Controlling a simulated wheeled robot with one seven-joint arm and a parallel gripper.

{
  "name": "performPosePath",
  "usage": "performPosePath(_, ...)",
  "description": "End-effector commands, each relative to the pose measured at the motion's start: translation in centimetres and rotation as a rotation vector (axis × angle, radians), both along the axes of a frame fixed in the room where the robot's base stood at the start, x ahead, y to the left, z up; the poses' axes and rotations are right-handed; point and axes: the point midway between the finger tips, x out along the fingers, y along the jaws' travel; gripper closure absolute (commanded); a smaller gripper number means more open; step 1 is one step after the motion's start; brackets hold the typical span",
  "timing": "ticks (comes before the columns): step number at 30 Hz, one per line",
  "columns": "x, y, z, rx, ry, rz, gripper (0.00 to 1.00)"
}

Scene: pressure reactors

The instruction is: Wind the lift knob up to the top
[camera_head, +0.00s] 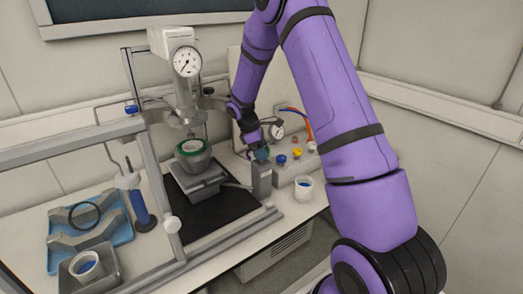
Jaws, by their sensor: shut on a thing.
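The lift (197,186) is a grey jack under the reactor. A grey vessel (194,163) with a green ring stands on it, below the reactor head (184,100). A thin spindle (236,186) runs from the lift to the right. My gripper (262,182) points down at the spindle's right end, with a grey block-like part at its tip. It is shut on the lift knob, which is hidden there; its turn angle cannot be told.
A metal frame (155,190) stands at left.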

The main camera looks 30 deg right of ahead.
Motion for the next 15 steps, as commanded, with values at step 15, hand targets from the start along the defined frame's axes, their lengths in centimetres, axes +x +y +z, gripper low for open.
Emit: performPosePath(15,0.09,0.01,0.01,0.0,-0.001,-0.489,0.61)
